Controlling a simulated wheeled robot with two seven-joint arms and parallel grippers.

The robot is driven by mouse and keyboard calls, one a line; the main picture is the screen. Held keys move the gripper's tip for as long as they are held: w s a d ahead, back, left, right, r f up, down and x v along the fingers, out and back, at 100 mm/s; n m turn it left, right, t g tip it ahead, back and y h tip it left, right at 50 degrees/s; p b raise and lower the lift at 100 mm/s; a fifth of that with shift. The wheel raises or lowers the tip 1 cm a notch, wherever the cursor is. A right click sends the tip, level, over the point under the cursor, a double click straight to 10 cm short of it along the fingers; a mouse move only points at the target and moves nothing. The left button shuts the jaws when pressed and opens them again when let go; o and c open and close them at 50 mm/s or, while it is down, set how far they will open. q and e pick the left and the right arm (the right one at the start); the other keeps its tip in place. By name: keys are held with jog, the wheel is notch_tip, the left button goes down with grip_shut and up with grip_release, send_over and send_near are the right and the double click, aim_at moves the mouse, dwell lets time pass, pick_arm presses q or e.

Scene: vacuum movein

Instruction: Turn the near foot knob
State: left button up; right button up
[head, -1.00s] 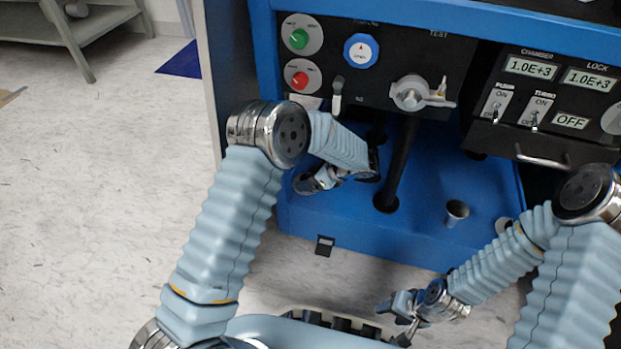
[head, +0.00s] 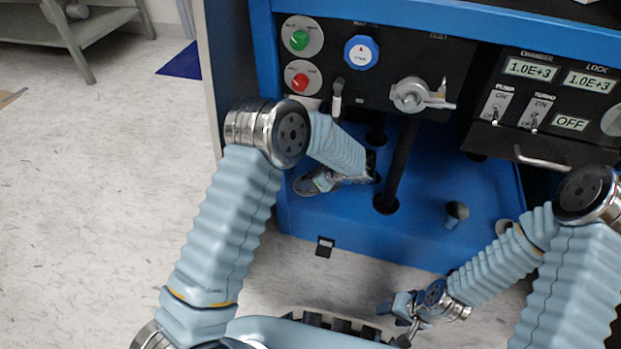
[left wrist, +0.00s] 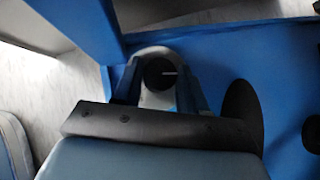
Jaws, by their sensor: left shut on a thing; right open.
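The knob (left wrist: 158,72) shows in the left wrist view as a dark round face with a short white mark, set in a pale surround. My left gripper (left wrist: 160,88) has a finger on each side of it and is shut on it. My right gripper (head: 396,318) is open and empty, in front of the cabinet at the lower middle.
The blue base (head: 350,222) has dark holes and a black post (head: 402,160). Above are a green button (head: 299,40), a red button (head: 299,81), a blue dial (head: 361,52) and a metal valve handle (head: 412,95).

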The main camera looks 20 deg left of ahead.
pick_arm(q)
jog(key=m+t, duration=0.1)
jog(key=m+h, duration=0.1)
jog(key=m+t+b, duration=0.1)
jog(key=shift+s+a+m+t+h, duration=0.1)
jog(key=shift+s+m+t+h, duration=0.2)
jog(key=shift+m, duration=0.1)
jog(key=shift+a+m+t+h, duration=0.1)
jog(key=shift+m+t+h, duration=0.7)
jog(key=shift+m, duration=0.7)
jog(key=o, duration=1.1)
jog(key=shift+c, duration=0.2)
